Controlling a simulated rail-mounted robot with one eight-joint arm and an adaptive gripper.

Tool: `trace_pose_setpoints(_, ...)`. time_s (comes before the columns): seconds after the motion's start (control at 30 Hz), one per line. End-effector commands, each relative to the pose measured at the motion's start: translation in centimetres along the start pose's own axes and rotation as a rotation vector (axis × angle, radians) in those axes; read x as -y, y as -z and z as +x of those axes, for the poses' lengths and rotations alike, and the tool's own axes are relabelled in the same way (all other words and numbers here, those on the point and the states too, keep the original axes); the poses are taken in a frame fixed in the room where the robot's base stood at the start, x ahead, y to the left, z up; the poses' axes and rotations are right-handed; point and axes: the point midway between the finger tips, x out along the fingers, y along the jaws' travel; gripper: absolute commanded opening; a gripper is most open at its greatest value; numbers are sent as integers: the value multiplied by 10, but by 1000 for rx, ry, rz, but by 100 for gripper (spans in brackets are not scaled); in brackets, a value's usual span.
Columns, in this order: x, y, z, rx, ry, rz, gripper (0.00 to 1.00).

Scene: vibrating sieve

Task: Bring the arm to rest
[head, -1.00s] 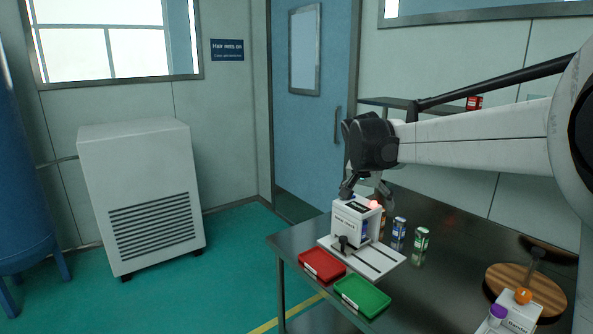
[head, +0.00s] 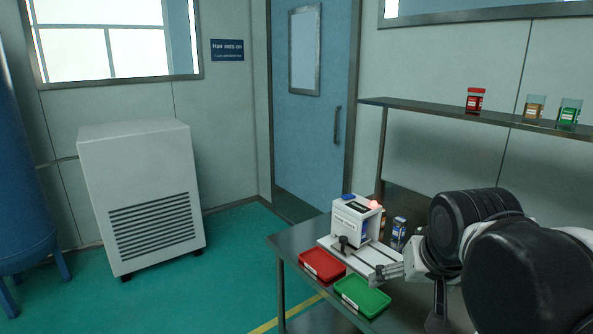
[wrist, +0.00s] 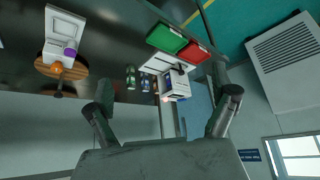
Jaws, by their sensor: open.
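My gripper (head: 412,290) is low over the table in the head view, in front of the sieve machine and right of the trays. It also shows in the wrist view (wrist: 160,75), with its two fingers wide apart and nothing between them in its grasp. The white sieve machine (head: 346,226) stands on its pale base plate on the dark table, with a blue item on top and a red light at its corner. It lies beyond the fingers in the wrist view (wrist: 176,91). My arm hides the table's right part in the head view.
A red tray (head: 322,266) and a green tray (head: 362,297) lie at the table's front edge. A shelf (head: 430,113) holds several jars. The wooden disc (wrist: 43,69) shows in the wrist view.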

Motion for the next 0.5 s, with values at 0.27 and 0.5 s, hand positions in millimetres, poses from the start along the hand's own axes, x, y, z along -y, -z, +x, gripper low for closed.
trace_pose_setpoints(0.27,-6,-77,-1,-35,36,-75,92)
trace_pose_setpoints(0.5,-7,-101,1,-48,48,-102,92)
